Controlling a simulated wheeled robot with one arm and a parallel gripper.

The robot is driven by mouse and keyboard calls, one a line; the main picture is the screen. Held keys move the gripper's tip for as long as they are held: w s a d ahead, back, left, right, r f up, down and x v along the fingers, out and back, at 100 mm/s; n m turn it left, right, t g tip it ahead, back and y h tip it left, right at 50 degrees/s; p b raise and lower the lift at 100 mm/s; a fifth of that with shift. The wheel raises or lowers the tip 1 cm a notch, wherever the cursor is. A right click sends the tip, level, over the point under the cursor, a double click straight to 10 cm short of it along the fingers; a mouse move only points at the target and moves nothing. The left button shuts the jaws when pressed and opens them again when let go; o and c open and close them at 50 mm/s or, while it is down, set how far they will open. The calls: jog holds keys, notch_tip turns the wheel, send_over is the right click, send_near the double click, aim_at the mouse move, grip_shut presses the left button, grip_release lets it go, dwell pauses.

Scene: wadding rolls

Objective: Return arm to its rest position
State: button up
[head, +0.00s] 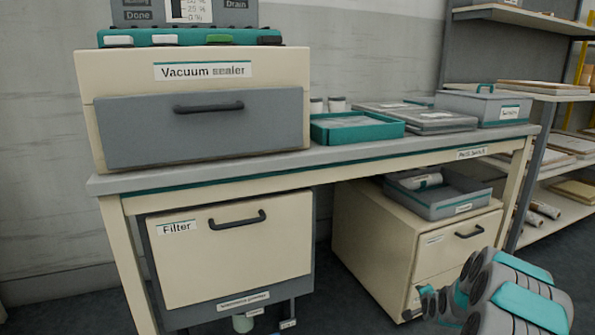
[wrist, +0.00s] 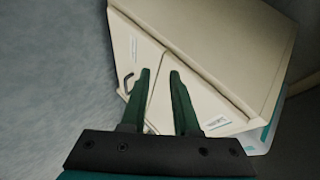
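My arm (head: 510,295) shows folded at the lower right of the head view, in grey and teal. My gripper (wrist: 160,75) shows in the wrist view with two dark green fingers. The fingers stand apart with a gap between them, and nothing is held there. Beyond the fingers is a cream cabinet (wrist: 215,45) with a dark handle. The gripper's fingertips cannot be made out in the head view.
A bench (head: 330,158) carries a vacuum sealer (head: 200,130), a teal tray (head: 358,130) and grey lidded boxes (head: 485,106). Below are a Filter cabinet (head: 235,250) and a drawer cabinet (head: 385,235) with a grey bin (head: 440,203) on top. Shelves (head: 555,90) stand at right.

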jog(key=s+a+r+n+g+y+p, duration=0.35)
jog(key=s+a+r+n+g, duration=0.35)
jog(key=s+a+r, duration=1.3)
jog(key=s+a+r+n+g+p, duration=0.1)
jog(key=s+r+n+g, duration=0.1)
jog(key=s, duration=1)
jog(key=s+a+r+n+g+p, duration=0.2)
jog(key=s+r+n, duration=0.1)
jog(key=s, duration=0.9)
jog(key=s+a+r+n+g+h+p, duration=0.1)
jog(key=s+a+r+n+g, duration=0.1)
jog(key=s, duration=1)
jog(key=shift+r+n, duration=0.45)
jog(key=shift+n, duration=0.05)
jog(key=shift+s+a+f, duration=0.1)
